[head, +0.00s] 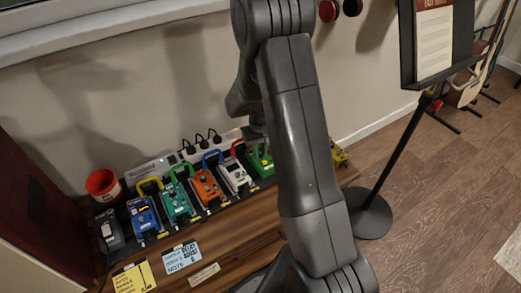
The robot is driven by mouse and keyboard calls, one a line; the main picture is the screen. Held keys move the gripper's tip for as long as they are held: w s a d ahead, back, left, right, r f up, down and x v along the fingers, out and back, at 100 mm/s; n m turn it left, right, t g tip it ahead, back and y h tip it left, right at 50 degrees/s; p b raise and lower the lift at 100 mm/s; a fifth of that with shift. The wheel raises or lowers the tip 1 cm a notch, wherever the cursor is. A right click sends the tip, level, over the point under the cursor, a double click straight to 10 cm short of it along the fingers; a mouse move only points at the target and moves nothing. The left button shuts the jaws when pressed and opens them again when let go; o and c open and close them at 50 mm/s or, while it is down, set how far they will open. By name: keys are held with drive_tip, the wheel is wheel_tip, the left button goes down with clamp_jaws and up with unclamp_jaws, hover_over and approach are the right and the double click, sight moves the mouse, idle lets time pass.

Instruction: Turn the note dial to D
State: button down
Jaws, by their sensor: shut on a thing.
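The green pedal (263,166) sits in the row on the wooden bench, partly covered by my arm. My gripper (257,143) shows only in part, just left of my forearm and low over the top of this pedal. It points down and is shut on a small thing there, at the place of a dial. The note dial itself is hidden by the fingers and arm, so its setting cannot be read. A light blue card (182,257) with handwriting lies at the bench's front; its writing is too small to read surely.
Blue (143,215), teal (176,201), orange (206,187) and white (236,176) pedals stand close together to the left, with coloured cables arching behind. A red cup (103,186), a power strip (205,148), a yellow card (134,278) and a music stand (408,150) are around.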

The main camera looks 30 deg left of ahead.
sight(260, 153)
drive_tip(key=shift+m, duration=0.4)
drive_tip(key=c, duration=1.3)
unclamp_jaws()
wheel_tip(260, 153, up, 14)
drive_tip(key=shift+f+p, duration=0.1)
drive_tip(key=shift+p, duration=0.85)
wheel_tip(260, 153, down, 14)
drive_tip(key=shift+r+b, duration=0.1)
drive_tip(key=shift+b, duration=0.85)
